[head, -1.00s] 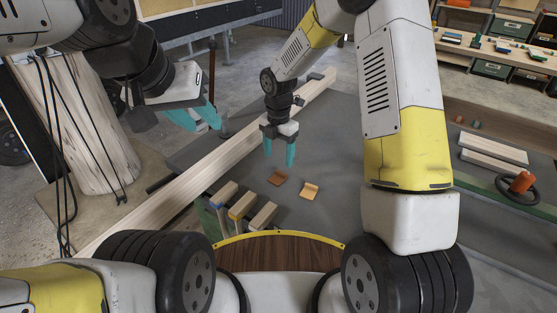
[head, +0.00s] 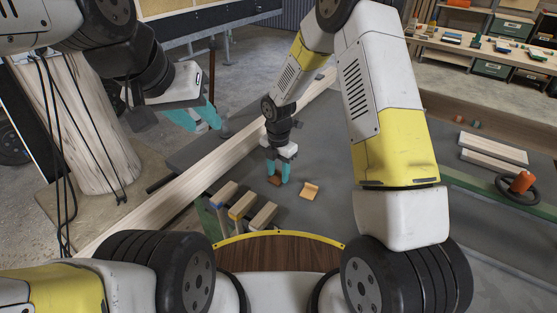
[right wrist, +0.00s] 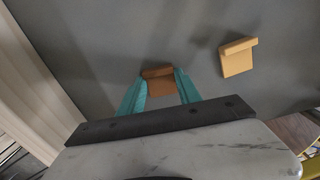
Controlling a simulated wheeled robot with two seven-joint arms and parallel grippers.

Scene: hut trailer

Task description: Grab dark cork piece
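The dark cork piece (head: 274,180) is a small brown block with a raised lip, lying on the grey tabletop. It also shows in the right wrist view (right wrist: 160,82), between the two teal fingertips. My right gripper (head: 278,176) points down at it, open, with a finger on either side. In the right wrist view, gaps seem to show between piece and fingers; contact cannot be told. A lighter tan cork piece (head: 310,191) lies just to the right, also in the right wrist view (right wrist: 237,57). My left gripper (head: 196,117) is open and empty at the upper left.
A long pale beam (head: 215,152) runs diagonally left of the pieces. Several wood-handled tools (head: 240,205) stand at the table's near edge. The tabletop beyond the pieces is mostly clear.

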